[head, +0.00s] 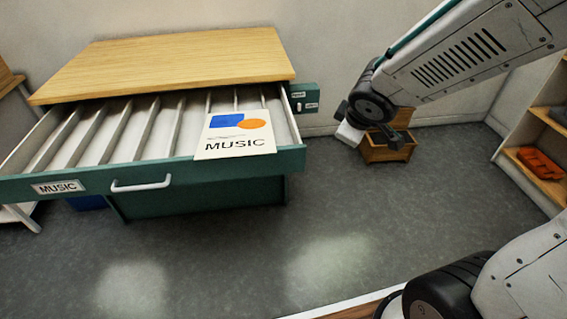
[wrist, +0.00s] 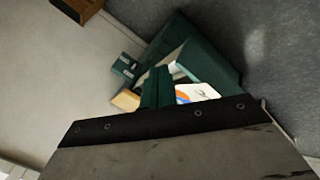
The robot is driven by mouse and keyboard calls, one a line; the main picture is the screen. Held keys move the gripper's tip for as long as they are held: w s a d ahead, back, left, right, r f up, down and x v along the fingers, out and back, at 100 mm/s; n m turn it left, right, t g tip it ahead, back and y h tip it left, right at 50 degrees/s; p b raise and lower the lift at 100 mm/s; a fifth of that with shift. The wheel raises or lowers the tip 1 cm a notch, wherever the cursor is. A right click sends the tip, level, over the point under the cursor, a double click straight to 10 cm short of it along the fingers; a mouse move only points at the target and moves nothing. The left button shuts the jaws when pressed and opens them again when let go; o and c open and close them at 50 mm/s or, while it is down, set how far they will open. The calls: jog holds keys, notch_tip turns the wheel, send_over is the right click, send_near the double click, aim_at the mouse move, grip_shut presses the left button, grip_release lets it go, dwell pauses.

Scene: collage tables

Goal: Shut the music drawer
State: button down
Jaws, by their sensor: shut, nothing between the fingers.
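The music drawer (head: 215,168) is pulled out of a dark green cabinet with a wooden top. Its green front carries a "MUSIC" label (head: 58,187) at the left and a white bar handle (head: 141,185). A cream card marked "MUSIC" (head: 236,146), with a blue and an orange shape, lies over the right part of the drawer and its front rim. My gripper (head: 349,134) is right of the drawer, apart from it, and shut on nothing. Its fingertips are hard to make out. In the wrist view the green drawer (wrist: 205,62) and part of the card (wrist: 197,92) show beyond my gripper.
A small wooden box (head: 387,150) stands on the floor by the wall, behind my gripper. A wooden shelf (head: 545,185) with an orange item is at the right. A small green part with labels (head: 304,97) juts from the cabinet's right side. The floor before the drawer is clear.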

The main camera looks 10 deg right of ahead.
jog(key=w+a+f+n+y, duration=0.2)
jog(key=a+f+n+y, duration=0.15)
jog(key=a+f, duration=0.25)
jog(key=n+y, duration=0.2)
jog(key=n, duration=0.1)
send_near(281, 166)
jog(key=s+a+f, duration=0.1)
jog(key=a+f, duration=0.3)
jog(key=w, duration=0.3)
jog(key=shift+f+g, duration=0.1)
jog(key=shift+g, duration=0.2)
jog(key=shift+w, duration=0.45)
jog(key=shift+w, duration=0.1)
